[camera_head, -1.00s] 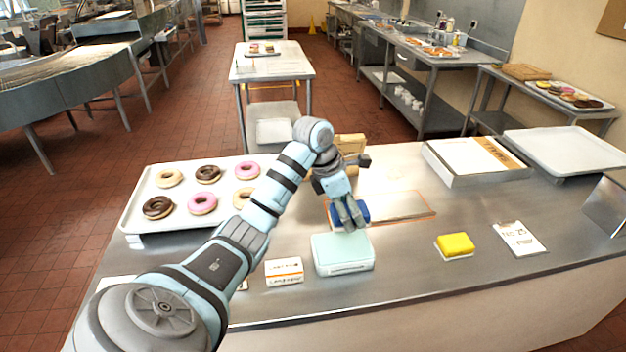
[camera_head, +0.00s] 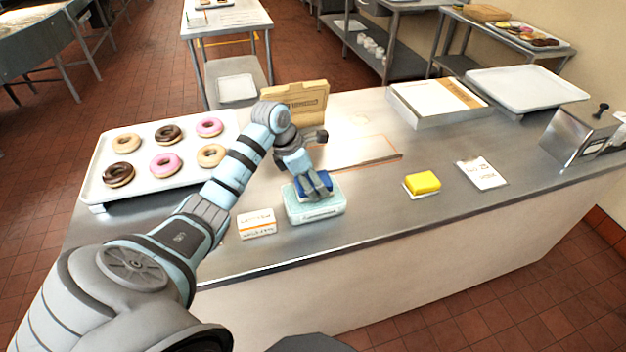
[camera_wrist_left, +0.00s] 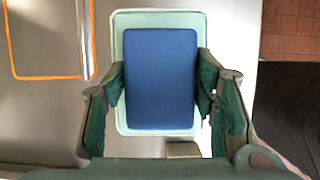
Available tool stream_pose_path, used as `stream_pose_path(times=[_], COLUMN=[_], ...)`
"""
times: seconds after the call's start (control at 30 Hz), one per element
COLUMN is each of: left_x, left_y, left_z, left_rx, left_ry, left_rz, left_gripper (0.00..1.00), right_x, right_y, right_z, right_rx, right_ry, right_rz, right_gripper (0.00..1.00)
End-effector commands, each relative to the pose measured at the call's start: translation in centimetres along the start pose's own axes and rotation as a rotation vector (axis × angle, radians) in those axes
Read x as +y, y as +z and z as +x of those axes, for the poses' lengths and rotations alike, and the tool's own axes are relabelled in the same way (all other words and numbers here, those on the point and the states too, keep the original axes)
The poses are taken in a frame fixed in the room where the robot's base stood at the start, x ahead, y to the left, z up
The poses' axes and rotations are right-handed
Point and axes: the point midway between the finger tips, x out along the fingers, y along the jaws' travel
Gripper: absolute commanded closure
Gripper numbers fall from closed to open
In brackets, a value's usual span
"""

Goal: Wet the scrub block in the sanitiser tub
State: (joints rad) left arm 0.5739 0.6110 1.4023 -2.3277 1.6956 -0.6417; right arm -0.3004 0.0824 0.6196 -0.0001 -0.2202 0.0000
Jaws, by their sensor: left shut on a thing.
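The scrub block is a blue block (camera_wrist_left: 160,80), held between the two fingers of my left gripper (camera_head: 318,190). In the head view the blue block (camera_head: 314,180) shows partly behind the fingers, at the top of the sanitiser tub. The sanitiser tub (camera_head: 316,214) is a pale aqua tub near the front of the counter. In the wrist view the block lies within the outline of the tub (camera_wrist_left: 160,18). I cannot tell how deep the block sits in it. My right gripper is not in view.
A small labelled card (camera_head: 257,226) stands left of the tub. A yellow sponge (camera_head: 422,183) and a notepad (camera_head: 482,173) lie to the right. A donut tray (camera_head: 92,196) is at left. An orange-outlined area (camera_head: 365,150) lies behind, with a tan box (camera_head: 296,98) beyond it.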

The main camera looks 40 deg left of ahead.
Motion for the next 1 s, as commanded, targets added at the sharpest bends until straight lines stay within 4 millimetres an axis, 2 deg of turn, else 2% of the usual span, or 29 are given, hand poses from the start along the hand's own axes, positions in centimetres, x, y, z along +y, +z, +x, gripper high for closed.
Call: stream_pose_path(times=[1.0], left_x=[-0.01], left_y=[-0.28], left_z=[0.68], left_rx=[0.0], left_ry=[0.0], left_rz=[0.0], left_gripper=[0.7], right_x=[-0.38], right_y=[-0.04], right_z=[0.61], right_rx=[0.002], right_ry=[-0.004], right_rz=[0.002], right_gripper=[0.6])
